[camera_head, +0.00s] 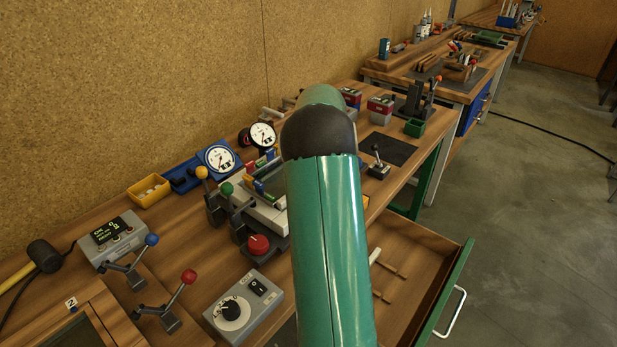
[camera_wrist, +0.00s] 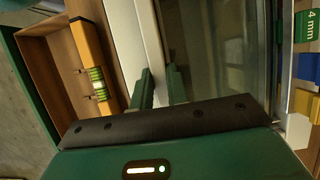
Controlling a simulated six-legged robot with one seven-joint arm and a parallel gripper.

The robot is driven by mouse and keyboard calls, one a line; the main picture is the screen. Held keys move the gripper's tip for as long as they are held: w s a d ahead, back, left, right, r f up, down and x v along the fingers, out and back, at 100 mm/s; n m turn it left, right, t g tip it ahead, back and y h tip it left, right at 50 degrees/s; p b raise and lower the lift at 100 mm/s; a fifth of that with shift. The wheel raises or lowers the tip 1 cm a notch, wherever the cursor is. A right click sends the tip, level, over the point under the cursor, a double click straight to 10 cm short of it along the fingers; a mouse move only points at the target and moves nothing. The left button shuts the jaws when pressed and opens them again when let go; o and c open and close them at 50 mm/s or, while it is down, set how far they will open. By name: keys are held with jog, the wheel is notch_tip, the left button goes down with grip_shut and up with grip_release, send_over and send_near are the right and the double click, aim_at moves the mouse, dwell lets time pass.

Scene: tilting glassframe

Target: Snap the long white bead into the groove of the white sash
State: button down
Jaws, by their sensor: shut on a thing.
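The white sash (camera_head: 265,213) lies on the bench in the head view, mostly behind my green arm. In the wrist view its glass pane (camera_wrist: 212,50) fills the upper middle, with a white strip along the pane's left edge. My gripper (camera_wrist: 160,88) shows there with two green fingers, shut on a narrow white strip, which looks like the bead (camera_wrist: 152,45). The strip runs up and away beside the glass. I cannot tell whether it touches or sits in the groove. My gripper is hidden behind my arm in the head view.
An open drawer (camera_head: 415,265) juts out at the right; a yellow spirit level (camera_wrist: 92,55) lies on its side of the wrist view. Coloured spacers (camera_wrist: 308,28) line the sash's other side. Levers (camera_head: 180,290), dial gauges (camera_head: 219,158) and a control box (camera_head: 243,305) crowd the bench.

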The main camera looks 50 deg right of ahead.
jog(key=shift+r, duration=0.1)
jog(key=c, duration=1.3)
grip_release()
jog(key=v, duration=1.3)
jog(key=shift+r, duration=0.4)
jog(key=shift+d, duration=0.1)
